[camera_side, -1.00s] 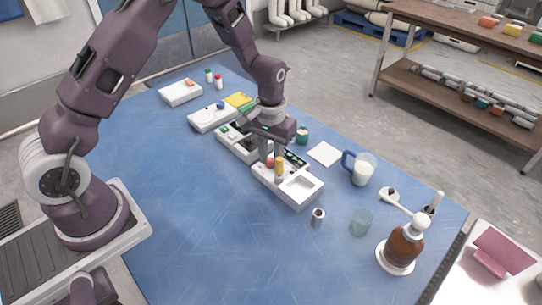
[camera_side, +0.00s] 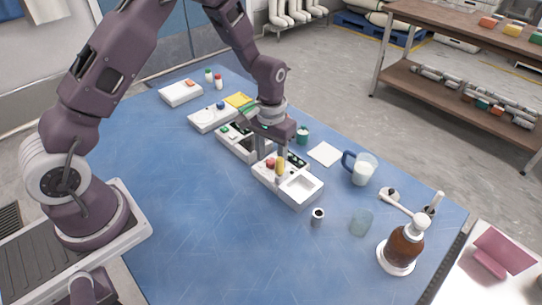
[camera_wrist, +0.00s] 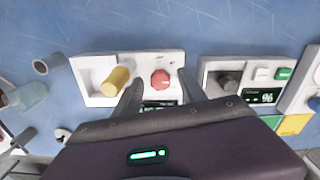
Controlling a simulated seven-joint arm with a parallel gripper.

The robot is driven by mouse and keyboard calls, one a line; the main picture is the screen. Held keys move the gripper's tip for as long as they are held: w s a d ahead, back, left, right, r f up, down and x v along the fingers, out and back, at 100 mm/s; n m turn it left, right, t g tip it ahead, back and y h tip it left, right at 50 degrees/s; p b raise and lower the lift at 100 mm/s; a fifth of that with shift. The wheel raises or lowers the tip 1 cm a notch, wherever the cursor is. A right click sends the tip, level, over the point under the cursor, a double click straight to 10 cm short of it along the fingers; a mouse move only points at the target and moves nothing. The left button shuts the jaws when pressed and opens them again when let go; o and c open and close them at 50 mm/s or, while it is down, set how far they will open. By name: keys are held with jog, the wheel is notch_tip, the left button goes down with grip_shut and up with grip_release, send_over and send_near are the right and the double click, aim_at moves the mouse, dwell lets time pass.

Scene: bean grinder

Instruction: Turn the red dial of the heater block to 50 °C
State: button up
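The heater block (camera_side: 299,201) is a white box on the blue table, with a square recess at one end; it also shows in the wrist view (camera_wrist: 130,58). Its red dial (camera_wrist: 160,79) is a faceted knob beside a dark display (camera_wrist: 160,104), which my gripper partly covers, so I cannot read it. A yellow cylinder (camera_wrist: 116,81) stands on the block beside the dial. My gripper (camera_wrist: 161,92) points down over the block. Its fingers are apart, one on each side of the dial, with gaps visible. The dial (camera_side: 270,163) also shows in the side view.
A second white device (camera_wrist: 243,76) with a dark knob and a lit display sits close beside the block. A small metal cup (camera_side: 318,215), a glass (camera_side: 361,222), a milk jug (camera_side: 364,170) and a brown bottle (camera_side: 404,246) stand to the right. The front-left table is clear.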

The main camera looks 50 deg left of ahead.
aim_at(271, 161)
notch_tip(271, 161, up, 7)
jog(key=shift+r, duration=0.2)
jog(key=s+d+r+m+t, duration=0.1)
jog(key=s+r, duration=0.4)
jog(key=r, duration=0.3)
jog(key=s+r+t, duration=0.2)
jog(key=s+r, duration=0.3)
jog(key=r, duration=0.3)
jog(key=s+r+m+t, duration=0.1)
jog(key=s+r+t, duration=0.1)
jog(key=s, duration=1.3)
jog(key=shift+s+d+r+t, duration=0.3)
jog(key=shift+d+r, duration=0.05)
jog(key=shift+r, duration=0.3)
